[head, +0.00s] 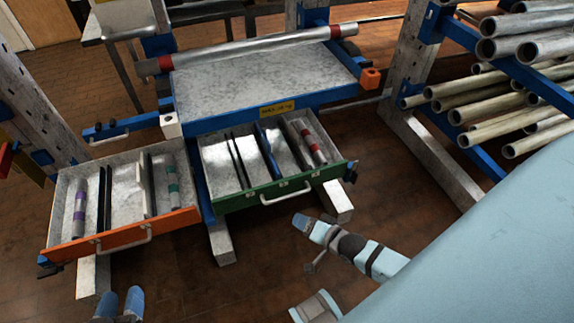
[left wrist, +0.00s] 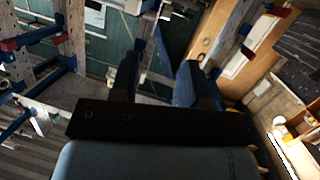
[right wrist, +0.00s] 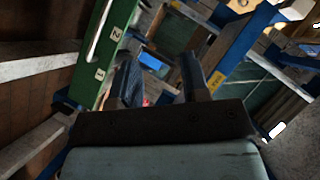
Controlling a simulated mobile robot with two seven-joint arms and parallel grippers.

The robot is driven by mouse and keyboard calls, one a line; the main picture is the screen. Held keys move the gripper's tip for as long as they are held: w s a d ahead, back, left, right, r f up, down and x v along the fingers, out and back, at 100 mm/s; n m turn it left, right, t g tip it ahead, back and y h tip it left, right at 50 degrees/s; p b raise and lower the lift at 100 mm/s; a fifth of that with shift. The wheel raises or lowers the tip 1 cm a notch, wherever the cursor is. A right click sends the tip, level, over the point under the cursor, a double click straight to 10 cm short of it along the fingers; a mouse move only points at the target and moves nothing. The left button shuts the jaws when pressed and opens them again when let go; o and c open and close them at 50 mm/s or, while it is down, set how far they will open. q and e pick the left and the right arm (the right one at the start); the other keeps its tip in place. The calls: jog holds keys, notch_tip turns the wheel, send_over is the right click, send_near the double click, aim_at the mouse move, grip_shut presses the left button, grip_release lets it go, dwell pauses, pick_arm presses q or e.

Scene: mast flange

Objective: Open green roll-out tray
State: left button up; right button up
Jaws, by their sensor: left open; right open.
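The green roll-out tray (head: 235,202) stands pulled out below the workbench in the head view. Its inside shows dark dividers and a grey pipe with red bands. A pale bar handle (head: 287,193) is on its green front. In the right wrist view the green front (right wrist: 94,62) and its handle (right wrist: 100,32) lie to the left of the fingers. My right gripper (head: 303,224) is just in front of the tray, apart from the handle; its fingers (right wrist: 160,78) are open and empty. My left gripper (head: 120,304) is open and empty at the bottom left, below the orange tray.
An orange-fronted tray (head: 120,236) stands out to the left, with purple- and teal-banded pipes inside. A bench top (head: 262,80) with a long red-banded pipe (head: 250,47) is above. A pipe rack (head: 500,100) stands at the right. Brown floor is clear in front.

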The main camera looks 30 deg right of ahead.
jog(key=w+d+f+m+b, duration=0.35)
jog(key=f+b, duration=0.25)
jog(key=f, duration=0.3)
jog(key=m+t+b, duration=0.2)
jog(key=m+b, duration=0.3)
jog(key=b, duration=0.3)
send_near(287, 196)
pick_arm(q)
notch_tip(287, 196, down, 8)
jog(key=d+m+t+h+b, duration=0.1)
jog(key=m+h+b, duration=0.2)
jog(key=b, duration=0.2)
jog(key=shift+w+d, duration=0.4)
pick_arm(e)
jog(key=shift+h, duration=0.4)
jog(key=shift+f+x, duration=0.15)
jog(key=shift+x, duration=2.4)
jog(key=shift+f+x, duration=0.15)
jog(key=shift+x, duration=2.45)
jog(key=shift+s, duration=0.1)
jog(key=shift+c, duration=0.3)
grip_shut()
